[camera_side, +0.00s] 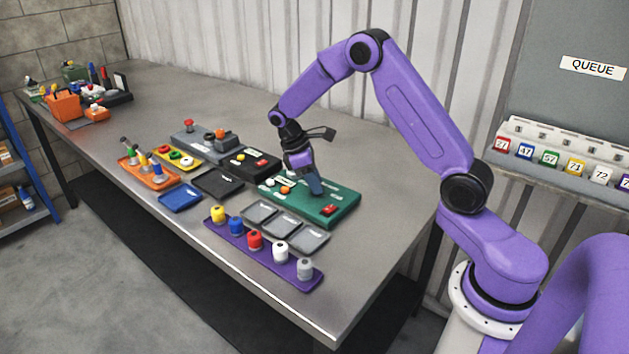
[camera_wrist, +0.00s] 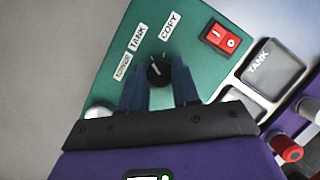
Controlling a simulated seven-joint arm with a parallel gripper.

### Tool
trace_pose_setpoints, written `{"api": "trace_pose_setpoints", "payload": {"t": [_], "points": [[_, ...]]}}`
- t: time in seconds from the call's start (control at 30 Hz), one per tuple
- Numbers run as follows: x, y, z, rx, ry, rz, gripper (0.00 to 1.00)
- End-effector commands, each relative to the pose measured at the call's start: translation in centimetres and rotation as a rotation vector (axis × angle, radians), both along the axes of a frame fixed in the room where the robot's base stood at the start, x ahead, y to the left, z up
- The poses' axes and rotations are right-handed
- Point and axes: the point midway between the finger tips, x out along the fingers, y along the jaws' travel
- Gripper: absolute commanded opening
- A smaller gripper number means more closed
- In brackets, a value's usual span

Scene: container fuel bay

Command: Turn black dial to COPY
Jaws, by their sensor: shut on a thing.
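The black dial (camera_wrist: 158,72) sits on the green panel (camera_wrist: 205,75) in the wrist view, with a small white mark on its face. Printed labels lie in an arc beyond it: COPY (camera_wrist: 171,25), TANK (camera_wrist: 137,37) and a third label (camera_wrist: 124,67) too small to read surely. The white mark's exact direction is hard to tell. My gripper (camera_wrist: 159,80) has its blue fingers on either side of the dial, shut on it. In the side view my gripper (camera_side: 316,188) reaches down to the green panel (camera_side: 340,197) and hides the dial.
A red rocker switch (camera_wrist: 220,38) is on the same panel. Grey trays (camera_side: 286,227) and a purple rack (camera_side: 225,240) of coloured bottles stand in front. A black box (camera_side: 257,163) and a black tray (camera_side: 218,183) lie left of the panel. The bench's right end is clear.

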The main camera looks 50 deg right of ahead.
Motion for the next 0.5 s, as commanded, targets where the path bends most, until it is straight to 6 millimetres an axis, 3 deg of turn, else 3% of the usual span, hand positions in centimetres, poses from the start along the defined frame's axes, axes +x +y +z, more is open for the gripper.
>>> {"api": "trace_pose_setpoints", "payload": {"t": [0.5], "points": [[0.2,-0.18,0.06,0.0,-0.001,-0.404,0.0]]}}
